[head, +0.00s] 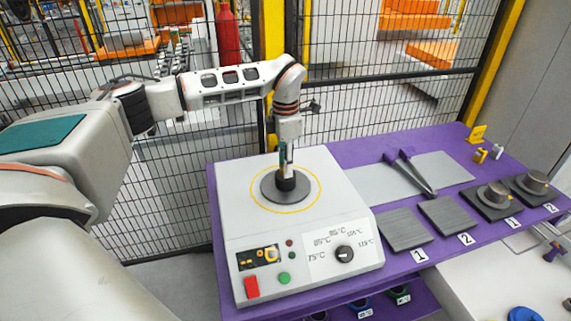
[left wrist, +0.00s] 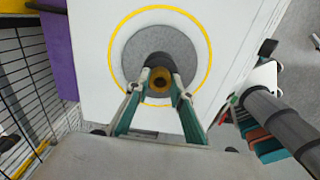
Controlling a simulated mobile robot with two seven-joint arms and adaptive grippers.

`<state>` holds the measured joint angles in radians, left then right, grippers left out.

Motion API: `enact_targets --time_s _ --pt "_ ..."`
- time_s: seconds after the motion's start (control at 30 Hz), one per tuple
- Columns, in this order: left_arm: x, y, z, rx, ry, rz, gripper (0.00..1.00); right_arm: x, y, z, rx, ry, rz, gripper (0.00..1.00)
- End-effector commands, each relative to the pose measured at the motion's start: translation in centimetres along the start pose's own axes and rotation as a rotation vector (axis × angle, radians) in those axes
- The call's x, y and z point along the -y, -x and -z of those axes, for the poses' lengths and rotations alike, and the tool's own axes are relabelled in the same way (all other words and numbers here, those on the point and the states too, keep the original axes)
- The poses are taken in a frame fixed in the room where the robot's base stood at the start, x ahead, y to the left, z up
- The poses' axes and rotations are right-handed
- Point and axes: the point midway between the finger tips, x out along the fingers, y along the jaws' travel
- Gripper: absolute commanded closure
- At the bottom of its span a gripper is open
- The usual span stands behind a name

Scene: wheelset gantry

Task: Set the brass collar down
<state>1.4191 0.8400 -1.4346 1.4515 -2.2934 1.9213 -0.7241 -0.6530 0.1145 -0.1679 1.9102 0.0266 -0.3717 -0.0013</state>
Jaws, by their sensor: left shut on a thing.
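My left gripper (head: 286,168) points down over the grey round plate (head: 268,193) of the white heater box (head: 229,212). In the left wrist view the gripper (left wrist: 158,85) has its fingers on either side of the brass collar (left wrist: 159,84), a small yellow ring with a dark centre, and is shut on it. A dark upright cylinder shows at the fingertips, at the middle of the plate. I cannot tell whether the collar touches it or the plate. The fingers largely hide the collar in the head view. My right gripper is not in view.
Right of the heater on the purple table (head: 457,141) lie tongs (head: 411,170) on a grey sheet, then dark pads (head: 405,230) and blocks with metal discs (head: 492,197), both labelled 1 and 2. A mesh fence (head: 385,98) stands behind. The heater's front carries a knob (head: 344,254) and buttons.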

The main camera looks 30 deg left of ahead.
Motion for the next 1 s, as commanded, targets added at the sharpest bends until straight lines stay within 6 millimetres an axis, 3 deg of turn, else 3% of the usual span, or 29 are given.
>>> enact_targets --time_s 0.07,0.1,0.17,0.5,0.63,1.0 --pt "0.0 -0.2 0.0 -0.001 0.0 0.0 0.99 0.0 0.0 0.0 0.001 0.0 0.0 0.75" --pt "0.0 -0.3 0.0 -0.001 0.0 0.0 0.75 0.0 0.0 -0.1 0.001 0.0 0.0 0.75" --pt "0.0 -0.3 0.0 -0.001 0.0 0.0 0.61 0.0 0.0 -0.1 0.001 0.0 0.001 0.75" --pt "0.0 -0.2 0.0 0.0 0.0 0.0 0.61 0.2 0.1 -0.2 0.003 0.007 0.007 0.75" --pt "0.0 0.7 0.0 0.001 0.0 -0.001 0.61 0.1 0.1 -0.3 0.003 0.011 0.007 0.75" --pt "-0.1 7.8 0.0 0.002 0.001 -0.003 0.61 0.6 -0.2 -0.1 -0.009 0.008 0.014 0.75"
